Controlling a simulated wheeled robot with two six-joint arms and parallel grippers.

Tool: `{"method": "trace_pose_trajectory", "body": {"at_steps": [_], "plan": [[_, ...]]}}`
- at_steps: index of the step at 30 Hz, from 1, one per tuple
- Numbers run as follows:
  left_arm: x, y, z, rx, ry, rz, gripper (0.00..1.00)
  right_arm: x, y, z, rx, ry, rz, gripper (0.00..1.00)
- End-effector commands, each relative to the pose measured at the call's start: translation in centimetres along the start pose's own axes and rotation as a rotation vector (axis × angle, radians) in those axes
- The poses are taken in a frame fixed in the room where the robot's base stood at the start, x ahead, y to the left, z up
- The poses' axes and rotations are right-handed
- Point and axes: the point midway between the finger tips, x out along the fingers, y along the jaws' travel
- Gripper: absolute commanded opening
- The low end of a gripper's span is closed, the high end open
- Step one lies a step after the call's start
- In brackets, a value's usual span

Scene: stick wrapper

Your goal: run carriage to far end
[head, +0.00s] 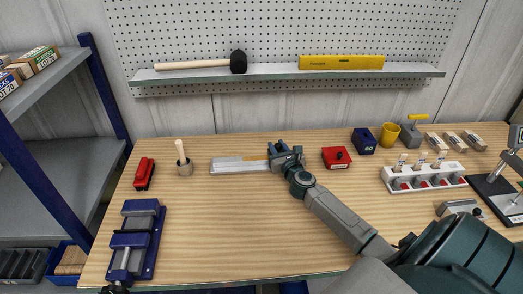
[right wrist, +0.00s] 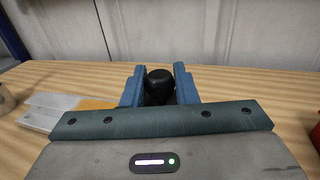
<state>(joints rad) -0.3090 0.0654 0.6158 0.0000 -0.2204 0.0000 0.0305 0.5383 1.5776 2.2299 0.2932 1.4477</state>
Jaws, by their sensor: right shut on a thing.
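A long pale grey track (head: 232,168) lies on the wooden bench, left of my right gripper. It also shows at the left in the right wrist view (right wrist: 48,112). An orange-yellow strip (right wrist: 98,104) shows on it beside the gripper. My right gripper (head: 280,148) is at the track's right end. In the right wrist view its blue fingers are shut on a black round knob (right wrist: 160,86). The carriage under the knob is hidden by the gripper's body. My left gripper is not in view.
A wooden mortar with pestle (head: 184,165) and a red stapler-like tool (head: 144,173) stand left of the track. A blue vise (head: 137,240) is at front left. A red box with black knob (head: 336,158) lies to the right. The middle front bench is clear.

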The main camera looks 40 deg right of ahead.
Motion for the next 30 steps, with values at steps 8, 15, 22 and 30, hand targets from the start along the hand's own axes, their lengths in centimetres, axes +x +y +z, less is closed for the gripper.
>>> {"method": "trace_pose_trajectory", "body": {"at_steps": [8, 15, 22, 30], "plan": [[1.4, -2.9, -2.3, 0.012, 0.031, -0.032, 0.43, -1.0, -3.8, -0.2, -0.007, 0.001, 0.0, 0.0], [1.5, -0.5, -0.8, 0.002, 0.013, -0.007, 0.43, -1.2, -4.5, -0.1, -0.002, 0.001, -0.001, 0.0], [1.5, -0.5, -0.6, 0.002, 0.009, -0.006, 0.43, -1.2, -4.5, -0.1, -0.002, 0.001, -0.001, 0.0], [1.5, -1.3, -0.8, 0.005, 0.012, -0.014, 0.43, -1.2, -4.5, 0.0, -0.002, 0.001, -0.001, 0.47]]}}
